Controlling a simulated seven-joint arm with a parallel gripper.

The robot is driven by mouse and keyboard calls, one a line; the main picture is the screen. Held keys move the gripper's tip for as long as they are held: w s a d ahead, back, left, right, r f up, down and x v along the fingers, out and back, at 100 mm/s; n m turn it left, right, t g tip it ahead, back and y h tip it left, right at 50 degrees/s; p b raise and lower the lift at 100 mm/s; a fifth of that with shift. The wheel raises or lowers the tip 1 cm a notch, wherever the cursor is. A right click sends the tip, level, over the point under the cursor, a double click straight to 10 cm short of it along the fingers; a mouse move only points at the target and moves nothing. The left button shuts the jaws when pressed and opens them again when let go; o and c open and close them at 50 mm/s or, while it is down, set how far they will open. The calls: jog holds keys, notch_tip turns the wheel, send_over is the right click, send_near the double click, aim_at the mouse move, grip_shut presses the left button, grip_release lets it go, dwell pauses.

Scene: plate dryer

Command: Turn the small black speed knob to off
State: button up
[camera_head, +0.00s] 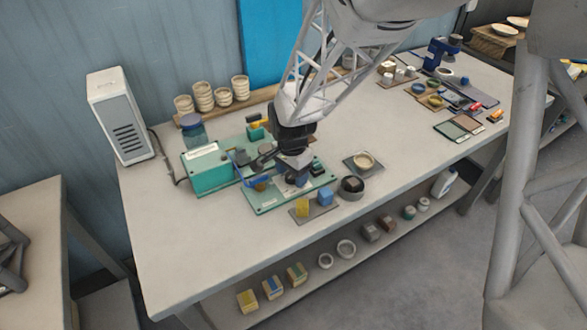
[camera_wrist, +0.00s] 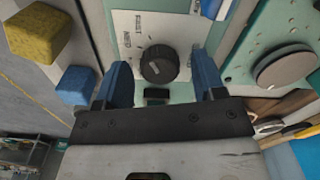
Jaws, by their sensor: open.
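The small black speed knob (camera_wrist: 158,65) sits on a white label panel (camera_wrist: 125,20) set in a pale green surface, in the wrist view. Words are printed around it, but they are hard to read. I cannot tell which mark the knob points at. My gripper (camera_wrist: 161,68) is open, with one blue finger on each side of the knob and a gap at each side. I cannot tell whether the fingertips reach down to the knob's height. In the head view my gripper (camera_head: 298,177) points down over the green machine (camera_head: 212,178), and the knob is hidden.
A yellow block (camera_head: 302,208) and a blue block (camera_head: 325,197) lie on a dark mat in front of the machine. A dark bowl (camera_head: 352,188) stands to their right. A grey disc (camera_wrist: 287,68) is right of the knob. The table's front left is clear.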

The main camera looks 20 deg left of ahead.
jog(key=c, duration=0.9)
jog(key=shift+n, duration=0.4)
jog(key=n, duration=2.3)
